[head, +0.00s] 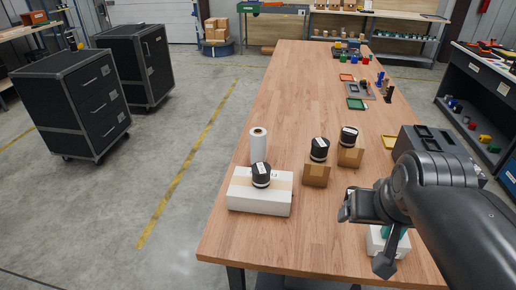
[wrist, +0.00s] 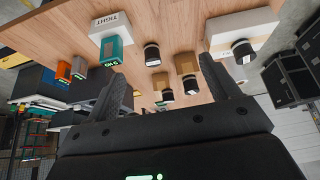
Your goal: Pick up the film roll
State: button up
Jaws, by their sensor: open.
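The film roll (head: 258,144) is a plain white cylinder standing upright on the wooden table, just behind a long white box (head: 246,204) taped in tan. I cannot make the roll out clearly in the wrist view. My gripper (head: 362,238) is at the table's near right, well to the right of the roll and apart from it. In the wrist view its two fingers (wrist: 160,75) are spread wide with nothing held between them.
A small white box (head: 374,240) with a teal item is under my gripper. Coloured trays (head: 357,104) lie farther back. The table's left middle is bare.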

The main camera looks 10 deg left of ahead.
jog(key=w+a+r, duration=0.2)
jog(key=w, duration=0.4)
jog(key=w+a+r, duration=0.2)
jog(key=w, duration=0.4)
jog(key=n+g+y, duration=0.1)
jog(key=n, duration=0.2)
send_over(258, 132)
jog(key=s, duration=0.3)
notch_tip(258, 132, down, 10)
jog(key=x, duration=0.6)
jog(key=d+x, duration=0.1)
jog(key=x, duration=0.3)
jog(key=shift+a+f, duration=0.15)
jog(key=shift+c, duration=0.4)
jog(key=c, duration=1.5)
jog(key=shift+c, duration=0.3)
